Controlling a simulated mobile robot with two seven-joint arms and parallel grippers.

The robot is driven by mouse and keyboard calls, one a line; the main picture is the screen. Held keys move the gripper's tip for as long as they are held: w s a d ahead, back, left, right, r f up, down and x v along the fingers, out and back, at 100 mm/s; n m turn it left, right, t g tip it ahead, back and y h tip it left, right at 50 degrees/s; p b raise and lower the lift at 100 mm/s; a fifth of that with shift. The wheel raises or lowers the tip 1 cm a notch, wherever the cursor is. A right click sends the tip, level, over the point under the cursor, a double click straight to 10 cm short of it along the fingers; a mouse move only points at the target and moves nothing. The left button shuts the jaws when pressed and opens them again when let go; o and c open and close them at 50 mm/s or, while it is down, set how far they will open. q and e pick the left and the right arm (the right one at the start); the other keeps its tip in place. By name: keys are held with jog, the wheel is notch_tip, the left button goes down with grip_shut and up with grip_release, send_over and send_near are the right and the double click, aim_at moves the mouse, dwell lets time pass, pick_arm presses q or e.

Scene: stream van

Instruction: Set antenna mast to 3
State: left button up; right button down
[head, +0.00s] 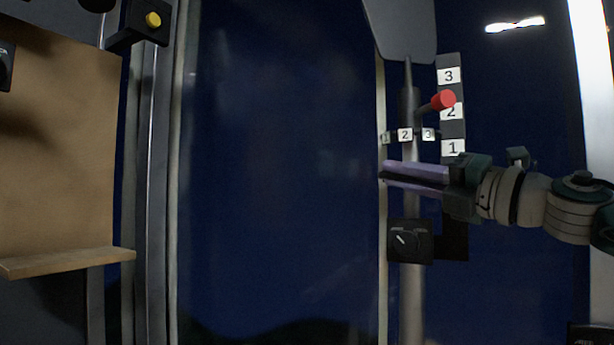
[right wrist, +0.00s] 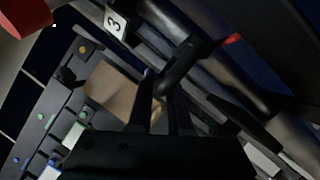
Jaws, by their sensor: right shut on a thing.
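The antenna mast (head: 408,100) is a grey vertical pole with a pale panel (head: 402,25) on top. A scale plate (head: 452,130) beside it bears 3, 2 and 1 from top to bottom. A red knob (head: 443,100) on a dark arm sits over the upper part of the 2 label, below 3. Smaller number tags, including 2 (head: 405,135) and 3 (head: 428,134), ring the mast. My right gripper (head: 383,172) reaches across the mast below these tags. In the right wrist view its fingers (right wrist: 163,95) are shut on a dark lever (right wrist: 182,62); the exact contact is partly hidden.
A black box with a dial (head: 408,241) is mounted on the mast below my gripper. A tan board (head: 60,140) with a wooden ledge (head: 70,262) stands at left. A yellow button (head: 153,20) is at upper left. The dark window between is clear.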

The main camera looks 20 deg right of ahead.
jog(key=shift+a, duration=0.1)
jog(key=shift+r, duration=0.25)
notch_tip(320, 180, up, 18)
jog(key=p, duration=1.6)
jog(key=shift+f, duration=0.15)
jog(key=c, duration=0.9)
grip_release()
jog(key=shift+f, duration=0.1)
